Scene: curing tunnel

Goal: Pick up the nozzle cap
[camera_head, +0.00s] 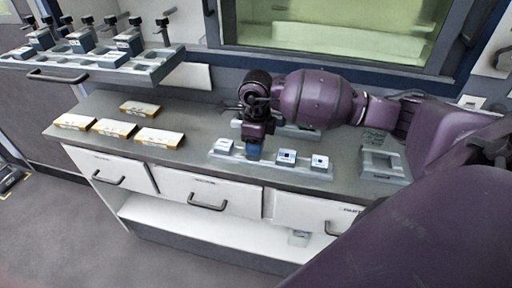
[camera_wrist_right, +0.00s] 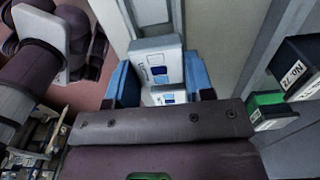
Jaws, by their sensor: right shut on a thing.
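My right gripper (camera_head: 254,152) points down at the grey rack (camera_head: 303,171) on the counter, its blue fingertips low among the small white pieces there. In the right wrist view, the blue fingers (camera_wrist_right: 160,82) are shut on a small white block (camera_wrist_right: 158,58) with a dark blue square, one finger on each side. Its lettering is too small to read, so I cannot confirm that it is the nozzle cap. In the head view the fingers hide it. Similar pieces stand on the rack: one on the left (camera_head: 223,146), two with blue squares on the right (camera_head: 286,158) (camera_head: 319,162). My left gripper is out of view.
Several yellow-and-white boxes (camera_head: 160,137) lie on the counter's left. A raised grey shelf (camera_head: 140,68) with knobbed blocks overhangs the back left. A grey frame (camera_head: 381,163) sits to the right. White drawers (camera_head: 208,190) are below; a window (camera_head: 330,30) is behind.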

